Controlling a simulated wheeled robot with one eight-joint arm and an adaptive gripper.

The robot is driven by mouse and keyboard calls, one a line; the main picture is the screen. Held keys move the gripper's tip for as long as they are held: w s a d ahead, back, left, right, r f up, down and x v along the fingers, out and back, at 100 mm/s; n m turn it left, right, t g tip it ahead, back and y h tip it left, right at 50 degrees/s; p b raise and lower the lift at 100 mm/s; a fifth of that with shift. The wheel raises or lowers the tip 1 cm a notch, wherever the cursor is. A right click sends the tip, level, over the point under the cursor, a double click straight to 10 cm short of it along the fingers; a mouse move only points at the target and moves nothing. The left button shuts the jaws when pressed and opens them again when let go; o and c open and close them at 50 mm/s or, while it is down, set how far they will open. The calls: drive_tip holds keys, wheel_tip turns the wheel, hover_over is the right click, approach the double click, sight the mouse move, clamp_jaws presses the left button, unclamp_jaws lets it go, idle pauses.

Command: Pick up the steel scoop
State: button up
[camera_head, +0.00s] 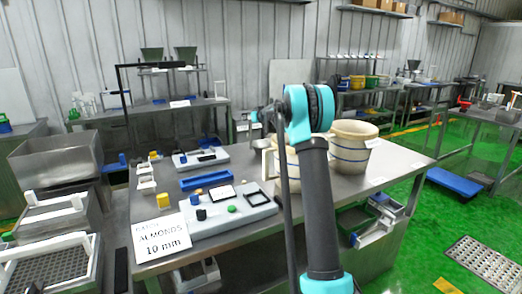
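I cannot make out the steel scoop for certain in this view. A small greyish shape (262,143) shows at the left edge of the cream buckets, too small to name. My arm rises from the bottom right of centre, with a turquoise joint at its top, and covers part of the steel table (405,160). No gripper fingers can be made out.
Two cream buckets with blue stripes stand on the table, the right one (352,146) clearer. Grey boards (232,212), a blue tray (206,179) and an "ALMONDS 10 mm" sign (161,238) lie left. Steel bins (55,160) stand far left.

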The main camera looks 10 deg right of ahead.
drive_tip(key=shift+w, duration=0.2)
drive_tip(key=shift+a, duration=0.1)
drive_tip(key=shift+c, duration=0.6)
clamp_jaws()
